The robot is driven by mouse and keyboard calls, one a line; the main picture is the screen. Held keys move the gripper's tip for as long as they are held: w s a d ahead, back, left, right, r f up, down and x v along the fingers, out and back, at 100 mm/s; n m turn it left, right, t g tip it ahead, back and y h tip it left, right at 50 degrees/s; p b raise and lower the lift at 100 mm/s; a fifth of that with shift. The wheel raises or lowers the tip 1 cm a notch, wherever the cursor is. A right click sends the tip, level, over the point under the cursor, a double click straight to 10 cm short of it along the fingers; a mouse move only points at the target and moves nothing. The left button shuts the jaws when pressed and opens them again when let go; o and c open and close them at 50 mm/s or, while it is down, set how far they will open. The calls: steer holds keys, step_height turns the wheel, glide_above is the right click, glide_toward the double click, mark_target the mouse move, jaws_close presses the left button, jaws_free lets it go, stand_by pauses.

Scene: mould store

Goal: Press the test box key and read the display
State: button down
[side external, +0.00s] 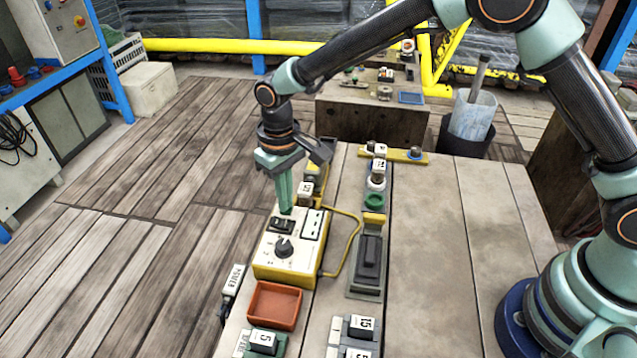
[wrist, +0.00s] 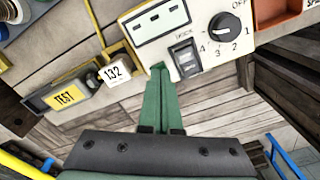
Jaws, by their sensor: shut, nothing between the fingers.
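The test box (side external: 291,259) is yellow with a white top and stands on the bench, with a black dial (side external: 284,247), a dark key (side external: 281,226) and a display strip (side external: 313,224).
An orange tray (side external: 274,306) sits in front of the box. A yellow cable (side external: 352,245) loops along its right side, near a dark device (side external: 369,260). A TEST block (wrist: 66,97) and a 132 tag (wrist: 114,73) lie left of my fingers. The bench's right part is clear.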

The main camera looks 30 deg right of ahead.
steer(key=shift+r, duration=3.4)
steer(key=s+d+r+m+t, duration=0.1)
steer(key=s+d+r+t, duration=0.15)
steer(key=d+r, duration=0.4)
steer(key=s+d+r+m+t, duration=0.1)
steer(key=s+d+r, duration=0.2)
steer(key=d+r, duration=0.3)
steer(key=s+d+m+t, duration=0.1)
steer(key=s+d+t, duration=0.1)
steer(key=s+d, duration=0.8)
steer(key=shift+d+f, duration=0.15)
